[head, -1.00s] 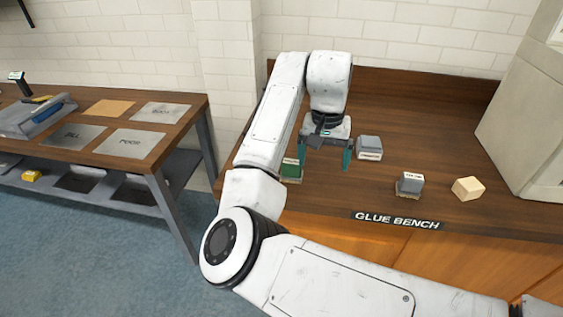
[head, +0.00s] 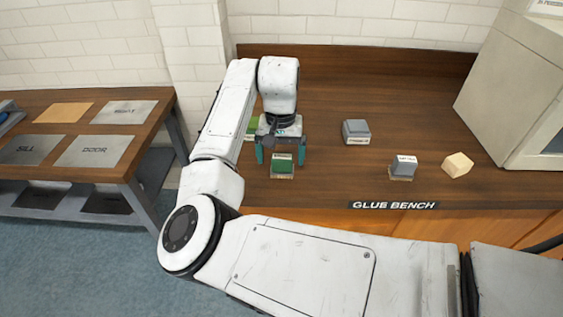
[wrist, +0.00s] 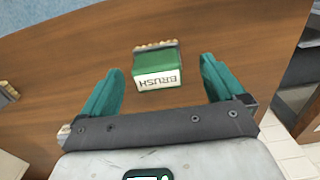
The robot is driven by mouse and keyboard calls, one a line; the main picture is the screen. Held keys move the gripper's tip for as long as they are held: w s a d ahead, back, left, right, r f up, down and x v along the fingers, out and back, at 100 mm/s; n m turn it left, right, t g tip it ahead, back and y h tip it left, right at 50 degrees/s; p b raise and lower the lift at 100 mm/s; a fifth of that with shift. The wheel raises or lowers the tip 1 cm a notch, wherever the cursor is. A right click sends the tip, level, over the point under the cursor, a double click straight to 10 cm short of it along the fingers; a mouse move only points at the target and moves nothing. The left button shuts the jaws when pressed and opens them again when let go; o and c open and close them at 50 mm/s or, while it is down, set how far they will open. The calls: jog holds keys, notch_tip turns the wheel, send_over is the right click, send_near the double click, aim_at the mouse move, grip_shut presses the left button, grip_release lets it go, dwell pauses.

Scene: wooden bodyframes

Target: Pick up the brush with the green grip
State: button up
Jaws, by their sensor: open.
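The brush with the green grip (head: 283,167) lies on the glue bench near its front edge, bristles toward that edge. In the wrist view, the green brush (wrist: 158,68) has a white label reading BRUSH and tan bristles on the far side. My gripper (head: 281,155) is open and empty above and just behind it. In the wrist view my gripper's teal fingers (wrist: 160,70) stand to either side of the brush in the picture, with gaps. I cannot tell the height between fingertips and brush. A second green object (head: 252,126) stands behind, partly hidden by my arm.
To the right on the glue bench (head: 330,185) stand a grey block (head: 356,132), a grey-topped brush (head: 403,168) and a pale wooden block (head: 458,164). A grey cabinet (head: 510,90) bounds the right side. Another table (head: 150,140) with labelled plates stands left.

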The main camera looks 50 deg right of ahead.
aim_at(282, 157)
jog(key=shift+s+d+f, duration=0.1)
jog(key=shift+d+f, duration=0.05)
jog(key=shift+f, duration=2)
jog(key=c, duration=1.2)
jog(key=shift+o, duration=0.2)
jog(key=shift+r, duration=0.1)
jog(key=shift+r, duration=0.5)
jog(key=s+r, duration=1.2)
jog(key=s, duration=0.2)
jog(key=shift+d, duration=0.4)
